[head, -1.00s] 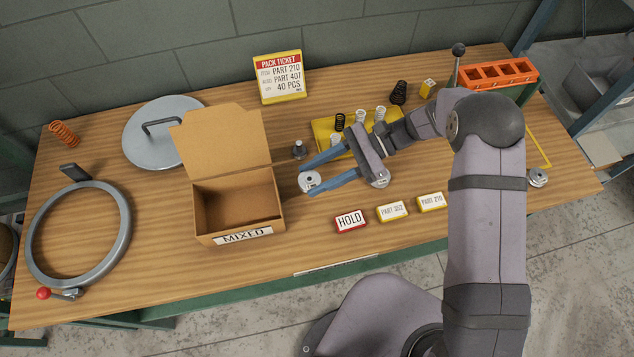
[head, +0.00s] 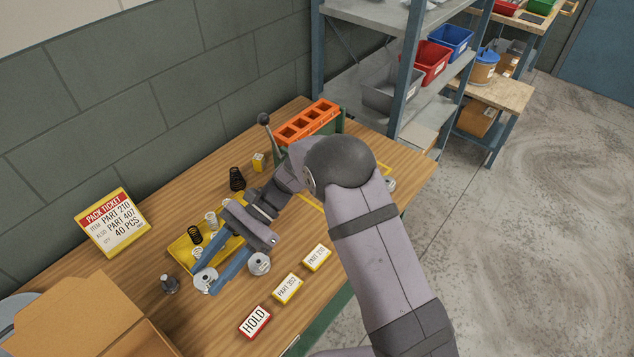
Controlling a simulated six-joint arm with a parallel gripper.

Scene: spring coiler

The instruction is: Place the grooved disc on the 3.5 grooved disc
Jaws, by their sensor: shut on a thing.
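My gripper (head: 211,281) is shut on a grey grooved disc (head: 205,283), held between its two blue fingers at the front left of the yellow tray. A second grey grooved disc (head: 259,264) lies on the bench just right of the fingers, apart from the held one. A third disc (head: 391,184) shows partly behind my arm near the bench's right end. Any numbers on the discs are too small to read, so I cannot tell which is the 3.5 one.
A yellow tray (head: 179,251) with several springs lies beside my gripper. A dark peg (head: 169,285) stands to its left. HOLD (head: 255,321) and two yellow-edged plates lie in front. A cardboard box (head: 80,310) is at lower left, an orange rack (head: 308,121) behind.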

